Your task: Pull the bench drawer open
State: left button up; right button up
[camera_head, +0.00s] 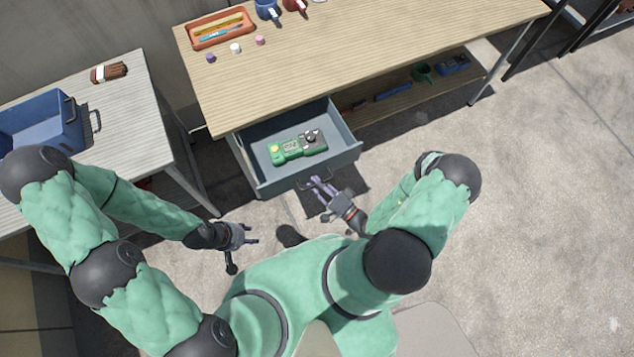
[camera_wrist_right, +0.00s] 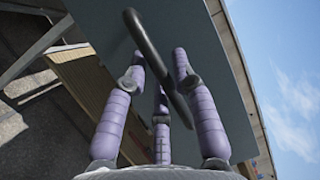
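The grey-blue bench drawer (camera_head: 348,150) stands pulled out from under the wooden bench top, its inside in view. A green device (camera_head: 298,147) lies in it. The drawer's dark bar handle (camera_wrist_right: 150,45) shows on the front panel in the right wrist view. My right gripper (camera_head: 322,186) is at the drawer's front. Its purple fingers (camera_wrist_right: 160,70) stand apart with the handle running between them; small gaps show beside the bar, and I cannot tell whether any finger touches it. My left gripper (camera_head: 250,240) is open and empty, low at the left, away from the drawer.
The bench top (camera_head: 340,60) carries an orange tray (camera_head: 220,32), small caps and mugs. A lower shelf (camera_head: 410,90) holds several items. A side table (camera_head: 125,110) with a blue crate (camera_head: 42,128) stands at the left. The floor (camera_head: 520,190) at the right is clear.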

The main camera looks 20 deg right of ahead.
dwell(0.3)
jog(key=v, duration=1.2)
dwell(0.4)
jog(key=s+a+n+g+y, duration=0.2)
jog(key=s+a+n+g, duration=0.2)
jog(key=a+g, duration=0.5)
jog(key=s+a+n+g+y, duration=0.1)
jog(key=s+a+n+g, duration=0.25)
jog(key=g, duration=0.95)
jog(key=w+r+n+t+h, duration=0.2)
jog(key=w+r+t+h, duration=0.2)
jog(key=w+h, duration=0.3)
jog(key=w+r, duration=0.1)
jog(key=w, duration=0.1)
jog(key=shift+w+a+r, duration=0.3)
jog(key=shift+r, duration=0.1)
